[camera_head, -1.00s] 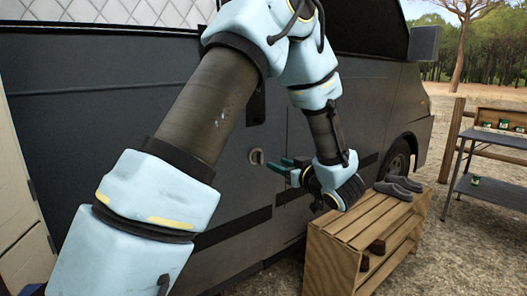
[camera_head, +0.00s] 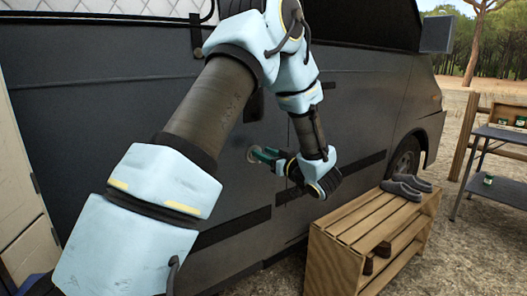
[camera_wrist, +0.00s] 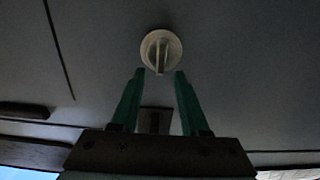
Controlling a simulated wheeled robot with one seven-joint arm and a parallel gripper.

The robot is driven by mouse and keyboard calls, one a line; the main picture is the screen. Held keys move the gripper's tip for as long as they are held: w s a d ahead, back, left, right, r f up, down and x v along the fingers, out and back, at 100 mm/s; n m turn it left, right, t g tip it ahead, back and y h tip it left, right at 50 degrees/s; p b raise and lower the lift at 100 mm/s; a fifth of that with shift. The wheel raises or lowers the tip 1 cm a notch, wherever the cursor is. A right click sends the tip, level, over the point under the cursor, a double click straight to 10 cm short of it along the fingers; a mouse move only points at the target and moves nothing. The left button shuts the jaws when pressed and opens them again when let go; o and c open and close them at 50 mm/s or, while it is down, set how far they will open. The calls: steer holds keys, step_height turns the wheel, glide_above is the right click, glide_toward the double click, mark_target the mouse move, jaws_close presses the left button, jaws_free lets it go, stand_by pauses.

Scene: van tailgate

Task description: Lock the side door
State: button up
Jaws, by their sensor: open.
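The side door (camera_head: 95,110) is the dark grey panel of the van. Its lock is a round, pale knob with a raised bar across it; the lock knob (camera_wrist: 161,50) is in the upper middle of the wrist view, the bar running nearly up and down. My gripper (camera_wrist: 159,76) is open and empty, its two green fingers pointing at the knob, one tip below each side of it. In the head view my gripper (camera_head: 262,155) is close to the door, and its fingers partly cover the knob (camera_head: 252,155). I cannot tell whether the fingertips touch it.
A wooden slatted bench (camera_head: 345,225) stands beside the van, with grey shoes (camera_head: 405,188) on top and small brown items on its lower shelf. A metal table (camera_head: 497,190) is at the far right. Bare ground lies between them.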

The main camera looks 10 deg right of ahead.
steer(key=shift+w+a, duration=0.25)
steer(key=shift+w, duration=0.15)
jaws_close()
stand_by(0.4)
